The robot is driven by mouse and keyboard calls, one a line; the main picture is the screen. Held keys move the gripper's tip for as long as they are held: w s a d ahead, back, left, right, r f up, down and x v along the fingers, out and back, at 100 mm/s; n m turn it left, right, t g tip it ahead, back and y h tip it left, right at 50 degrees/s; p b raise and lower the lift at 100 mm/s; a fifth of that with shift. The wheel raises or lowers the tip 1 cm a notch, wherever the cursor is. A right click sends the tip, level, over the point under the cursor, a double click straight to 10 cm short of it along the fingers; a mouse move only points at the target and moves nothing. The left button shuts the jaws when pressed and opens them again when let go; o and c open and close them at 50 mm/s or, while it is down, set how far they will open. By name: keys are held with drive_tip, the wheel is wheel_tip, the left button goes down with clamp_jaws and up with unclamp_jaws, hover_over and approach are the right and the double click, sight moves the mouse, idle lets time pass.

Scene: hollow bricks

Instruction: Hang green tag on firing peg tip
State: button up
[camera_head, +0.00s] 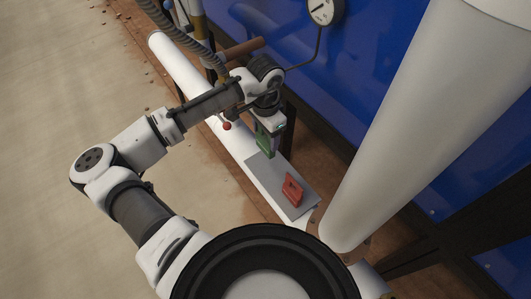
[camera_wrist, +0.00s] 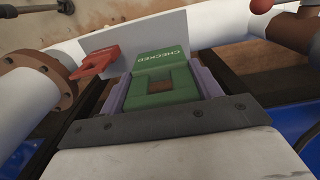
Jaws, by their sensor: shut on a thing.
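The green tag (camera_wrist: 160,60), marked "CHECKED" and with a rectangular hole, is between the purple fingers of my gripper (camera_wrist: 162,92), which is shut on it. In the head view the green tag (camera_head: 265,148) hangs below my gripper (camera_head: 268,138), at the far end of a grey plate. I cannot tell from the wrist view whether it touches the plate. A brown rod (camera_head: 243,49) sticks out beyond my wrist in the head view. It may be the firing peg, but I cannot tell for certain. My gripper is well short of it.
A red tag (camera_head: 292,189) lies on the near part of the grey plate (camera_head: 262,177), on a white pipe. A red ball knob (camera_head: 227,126) is left of my gripper. A thick white pipe (camera_head: 410,120), blue panels (camera_head: 375,50) and a gauge (camera_head: 321,11) stand to the right.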

sight(263, 140)
wheel_tip(263, 140, down, 10)
drive_tip(key=shift+r+p, duration=0.1)
drive_tip(key=shift+p, duration=0.5)
drive_tip(key=shift+f, duration=0.25)
drive_tip(key=o, duration=1)
drive_tip(key=shift+b, duration=0.3)
drive_tip(key=r, duration=0.4)
drive_tip(key=r+b, duration=0.1)
drive_tip(key=r, duration=0.9)
drive_tip(key=shift+s+a, duration=0.3)
